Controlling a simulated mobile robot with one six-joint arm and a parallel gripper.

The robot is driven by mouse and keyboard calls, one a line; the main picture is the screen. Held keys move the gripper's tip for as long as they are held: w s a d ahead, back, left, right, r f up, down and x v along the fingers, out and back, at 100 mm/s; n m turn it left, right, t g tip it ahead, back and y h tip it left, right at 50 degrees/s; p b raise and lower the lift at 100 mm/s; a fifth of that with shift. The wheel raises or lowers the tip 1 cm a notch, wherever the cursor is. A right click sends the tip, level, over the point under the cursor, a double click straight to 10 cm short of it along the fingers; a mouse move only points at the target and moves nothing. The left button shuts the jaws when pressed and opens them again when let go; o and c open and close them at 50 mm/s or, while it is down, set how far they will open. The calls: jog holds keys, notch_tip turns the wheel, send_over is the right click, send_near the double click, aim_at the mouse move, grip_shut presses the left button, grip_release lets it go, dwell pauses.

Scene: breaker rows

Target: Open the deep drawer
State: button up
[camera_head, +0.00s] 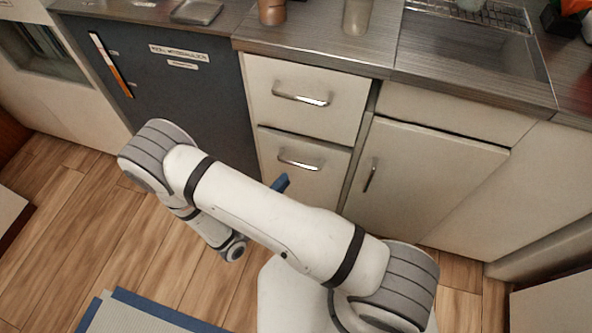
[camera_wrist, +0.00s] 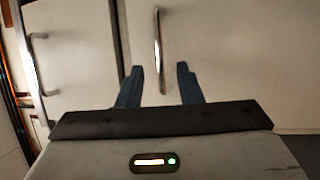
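The deep drawer appears to be the lower of two cream drawers, with its front (camera_head: 283,178) partly hidden by my arm in the head view. It looks closed. Its silver bar handle (camera_head: 299,161) shows above my arm, and in the wrist view the handle (camera_wrist: 158,50) runs upright in the picture. My gripper (camera_wrist: 159,78) is open and empty, with blue fingers on either side of the handle's near end in the picture. I cannot tell whether the handle lies between the fingers in depth.
The closed upper drawer (camera_head: 320,118) has a similar handle (camera_head: 302,94). A cabinet door (camera_head: 430,175) with a handle (camera_head: 371,175) stands to the right, a dark appliance front (camera_head: 190,100) to the left. The counter (camera_head: 310,38) overhangs above. Wooden floor lies below, with a blue-edged mat (camera_head: 140,318).

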jog(key=x, duration=0.5)
jog(key=shift+w+d+r, duration=0.15)
jog(key=shift+w+d, duration=0.1)
jog(key=shift+w, duration=0.05)
grip_shut()
